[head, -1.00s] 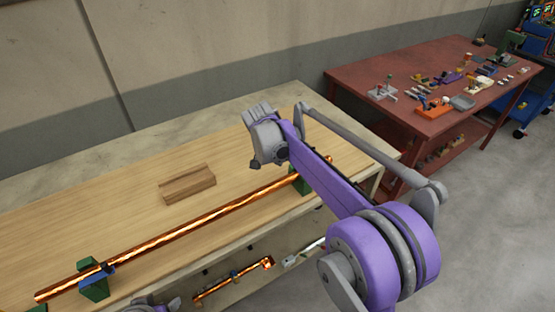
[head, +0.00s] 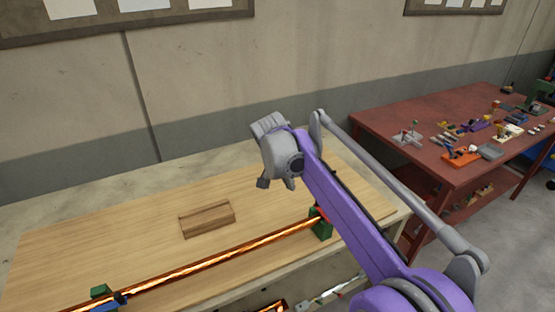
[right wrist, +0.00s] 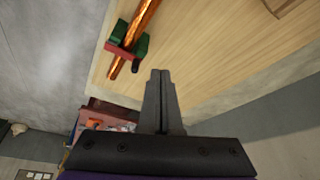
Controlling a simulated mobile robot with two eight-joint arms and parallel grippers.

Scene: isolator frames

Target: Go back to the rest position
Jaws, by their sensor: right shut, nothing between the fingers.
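My right gripper shows in the right wrist view (right wrist: 160,78) with its two dark fingers together and nothing between them. In the head view my purple right arm reaches up over the workbench (head: 80,250), and the grey wrist end hides the fingertips. A copper pipe (head: 225,255) lies along the front of the bench in green holders, one at the right (head: 320,228) and one at the left (head: 102,292). The pipe end and a holder also show in the right wrist view (right wrist: 127,47), apart from the fingers. My left gripper is not in view.
A wooden block (head: 207,219) lies on the bench behind the pipe. A red table (head: 440,112) with many small parts stands to the right. A wall with pinned boards (head: 125,15) is behind. Shelf items show under the bench front.

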